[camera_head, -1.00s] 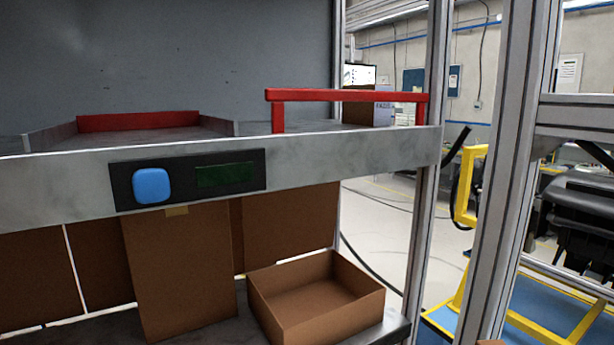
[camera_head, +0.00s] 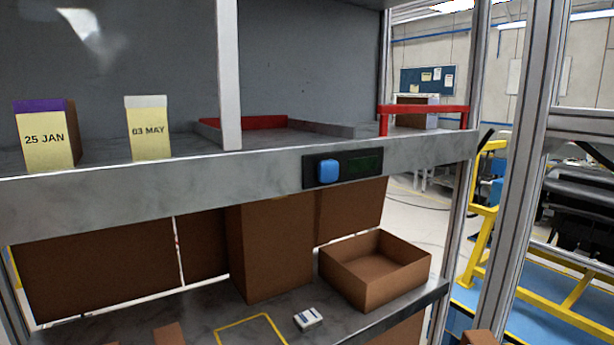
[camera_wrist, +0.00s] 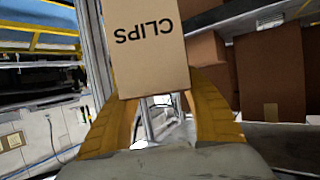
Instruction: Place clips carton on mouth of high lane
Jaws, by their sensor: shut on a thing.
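The clips carton (camera_wrist: 150,40) is a tan box with "CLIPS" upside down on its face in the wrist view. My gripper (camera_wrist: 168,88) has its yellow fingers on both sides of the carton, shut on it. Its far end is cut off by the top of the picture. My gripper does not clearly show in the head view; a brown corner (camera_head: 482,338) at the bottom edge may be the carton. The upper shelf (camera_head: 110,192) has a shallow lane with a red end (camera_head: 262,122) behind a white post. I cannot tell for sure which lane is the high one.
Boxes labelled "25 JAN" (camera_head: 47,138) and "03 MAY" (camera_head: 148,130) stand on the upper shelf's left. A red rail (camera_head: 425,109) rises at its right. Below are an open brown box (camera_head: 372,272), a small white pack (camera_head: 308,318) and a yellow outline (camera_head: 250,320).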

